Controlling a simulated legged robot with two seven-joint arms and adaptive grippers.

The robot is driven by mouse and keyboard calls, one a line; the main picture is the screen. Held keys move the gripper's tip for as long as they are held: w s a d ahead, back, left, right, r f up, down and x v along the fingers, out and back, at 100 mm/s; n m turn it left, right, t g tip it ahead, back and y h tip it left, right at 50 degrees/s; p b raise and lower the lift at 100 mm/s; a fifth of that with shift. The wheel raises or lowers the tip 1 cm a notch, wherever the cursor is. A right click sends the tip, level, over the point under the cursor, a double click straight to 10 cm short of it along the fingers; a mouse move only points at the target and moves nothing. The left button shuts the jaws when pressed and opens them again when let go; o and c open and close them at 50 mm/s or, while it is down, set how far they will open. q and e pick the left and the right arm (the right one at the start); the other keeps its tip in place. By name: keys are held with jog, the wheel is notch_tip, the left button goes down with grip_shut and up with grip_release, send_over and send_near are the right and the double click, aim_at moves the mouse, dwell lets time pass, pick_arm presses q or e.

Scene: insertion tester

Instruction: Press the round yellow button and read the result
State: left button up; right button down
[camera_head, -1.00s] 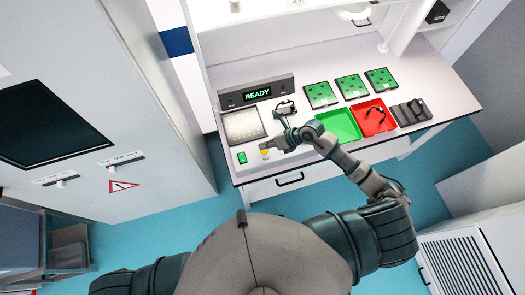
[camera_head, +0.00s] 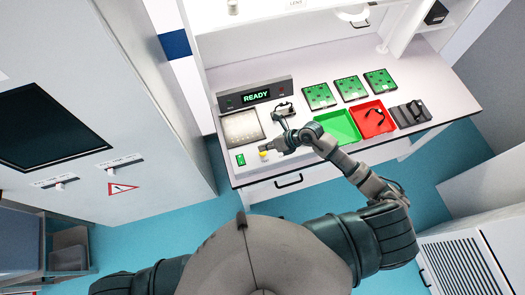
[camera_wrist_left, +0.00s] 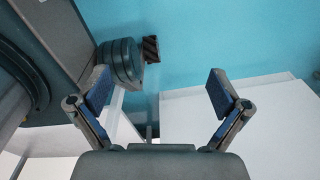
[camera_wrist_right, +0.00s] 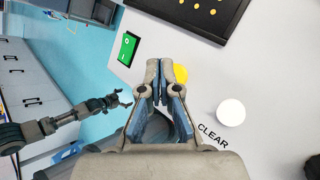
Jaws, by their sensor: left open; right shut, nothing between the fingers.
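The tester's display (camera_head: 256,96) reads READY in green on its grey panel. The round yellow button (camera_head: 264,155) is on the bench's front left, just beside my right gripper (camera_head: 268,147). In the right wrist view, my right gripper (camera_wrist_right: 160,68) is shut and empty. Its tips are beside the yellow button (camera_wrist_right: 181,74) and partly cover its left edge; I cannot tell whether they touch it. My left gripper (camera_wrist_left: 157,90) is open and empty over the floor in the left wrist view, out of the head view.
A green rocker switch (camera_wrist_right: 129,48) and a white button (camera_wrist_right: 231,112) by the word CLEAR flank the yellow button. A green tray (camera_head: 340,127), a red tray (camera_head: 374,120) and green boards (camera_head: 348,89) stand to the right. A tall cabinet (camera_head: 150,120) stands left.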

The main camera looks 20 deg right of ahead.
jog(key=shift+d, duration=0.25)
jog(key=shift+a+f, duration=0.1)
jog(key=shift+a, duration=0.25)
jog(key=shift+a+f, duration=0.2)
jog(key=shift+a, duration=0.35)
jog(key=shift+d, duration=0.3)
jog(key=shift+d+f, duration=0.15)
pick_arm(q)
jog(key=shift+d+f, duration=0.1)
jog(key=shift+d, duration=0.55)
pick_arm(e)
jog(key=shift+f, duration=0.1)
